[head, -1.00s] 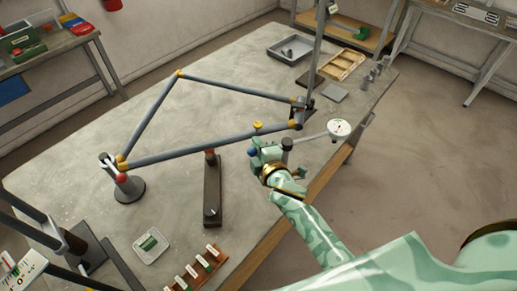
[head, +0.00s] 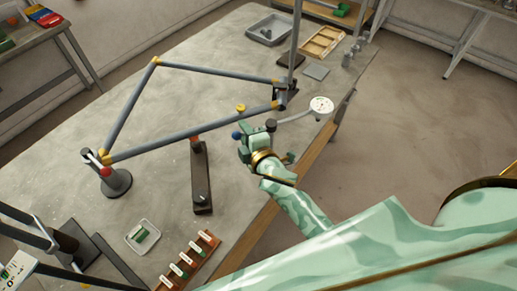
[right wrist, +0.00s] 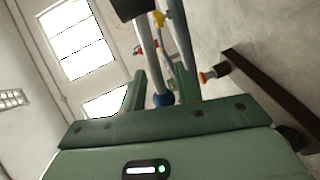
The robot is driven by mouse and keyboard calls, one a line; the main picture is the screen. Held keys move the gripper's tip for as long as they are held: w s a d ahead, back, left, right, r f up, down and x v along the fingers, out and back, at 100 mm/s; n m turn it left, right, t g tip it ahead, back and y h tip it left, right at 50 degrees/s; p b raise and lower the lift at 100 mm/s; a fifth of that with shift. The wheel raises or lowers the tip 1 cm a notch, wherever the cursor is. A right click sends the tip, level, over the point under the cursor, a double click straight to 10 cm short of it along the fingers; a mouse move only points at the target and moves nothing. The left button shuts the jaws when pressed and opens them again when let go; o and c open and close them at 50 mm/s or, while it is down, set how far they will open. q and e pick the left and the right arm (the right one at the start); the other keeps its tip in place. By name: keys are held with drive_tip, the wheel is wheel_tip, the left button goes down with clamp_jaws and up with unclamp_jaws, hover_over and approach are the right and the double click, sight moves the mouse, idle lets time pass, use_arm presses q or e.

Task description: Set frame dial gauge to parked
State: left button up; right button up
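The dial gauge (head: 321,106) has a round white face and sits on a thin grey arm at the table's right edge, right of the tube frame (head: 190,138). A blue ball knob (head: 236,135) and a yellow knob (head: 241,108) show left of the gauge arm. My right gripper (head: 243,147) is close to the blue knob. In the right wrist view the green fingers (right wrist: 160,88) stand apart, with the blue knob (right wrist: 163,100) showing between them. Contact cannot be told. My gripper hides part of the gauge's mount. My left gripper is out of view.
A dark bar with a red knob (head: 200,180) lies below the frame. A white tray with a green block (head: 142,236) and a rack of several pegs (head: 190,262) are near the front. A grey tray (head: 270,29) and a wooden tray (head: 322,42) stand at the back.

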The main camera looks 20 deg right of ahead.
drive_tip(key=v, duration=1.4)
drive_tip(key=shift+s, duration=0.15)
